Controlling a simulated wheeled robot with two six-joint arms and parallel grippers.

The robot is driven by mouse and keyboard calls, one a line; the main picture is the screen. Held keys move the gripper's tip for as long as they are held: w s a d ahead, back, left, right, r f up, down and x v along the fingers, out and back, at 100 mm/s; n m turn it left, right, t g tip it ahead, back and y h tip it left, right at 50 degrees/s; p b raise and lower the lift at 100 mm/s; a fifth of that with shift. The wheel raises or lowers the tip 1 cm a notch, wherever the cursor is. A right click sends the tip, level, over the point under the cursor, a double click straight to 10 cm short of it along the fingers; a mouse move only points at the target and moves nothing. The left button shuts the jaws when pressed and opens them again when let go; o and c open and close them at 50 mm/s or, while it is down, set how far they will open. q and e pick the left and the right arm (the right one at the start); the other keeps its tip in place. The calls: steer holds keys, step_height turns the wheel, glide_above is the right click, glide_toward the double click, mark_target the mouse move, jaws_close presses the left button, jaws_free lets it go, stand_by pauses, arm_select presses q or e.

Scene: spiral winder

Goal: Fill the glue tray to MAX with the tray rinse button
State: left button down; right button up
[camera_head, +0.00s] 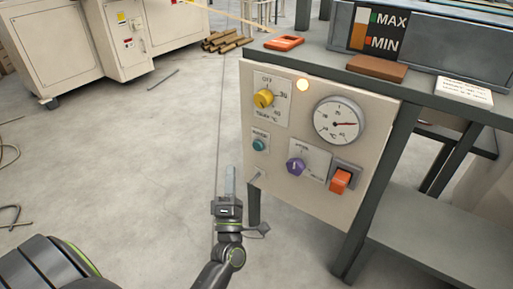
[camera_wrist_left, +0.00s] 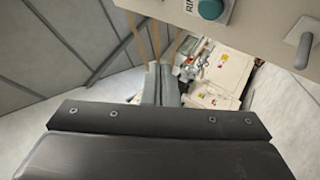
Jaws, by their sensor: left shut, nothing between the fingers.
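The tray rinse button is a round teal button (camera_head: 259,144) on the left side of the cream control panel (camera_head: 325,196). It also shows at the top of the left wrist view (camera_wrist_left: 211,8), with part of a label beside it. My left gripper (camera_head: 229,171) is shut and empty, below and left of the button, apart from the panel. In the left wrist view its fingers (camera_wrist_left: 161,84) point toward the background. My right gripper is not in view.
The panel also holds a yellow knob (camera_head: 264,98), a dial (camera_head: 338,121), a purple knob (camera_head: 296,166), an orange switch (camera_head: 340,181) and a small metal lever (camera_head: 256,178). A lamp (camera_head: 302,85) glows.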

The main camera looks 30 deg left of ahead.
arm_select(q)
steer(key=b, duration=0.1)
glide_toward(254, 142)
steer(key=shift+s+a+r+x, duration=0.1)
steer(key=shift+s+x, duration=0.05)
steer(key=shift+x, duration=0.7)
steer(key=shift+s+a+r+x, duration=0.1)
steer(key=shift+a+x, duration=0.05)
steer(key=shift+x, duration=0.75)
steer(key=shift+s+a+r+x, duration=0.1)
steer(key=shift+s+x, duration=0.05)
steer(key=shift+x, duration=0.7)
steer(key=shift+w, duration=0.1)
steer(key=shift+w, duration=0.3)
steer(key=shift+w+d, duration=0.1)
steer(key=shift+w, duration=0.3)
stand_by(1.8)
steer(key=shift+s, duration=0.15)
stand_by(1.3)
steer(key=shift+s, duration=0.7)
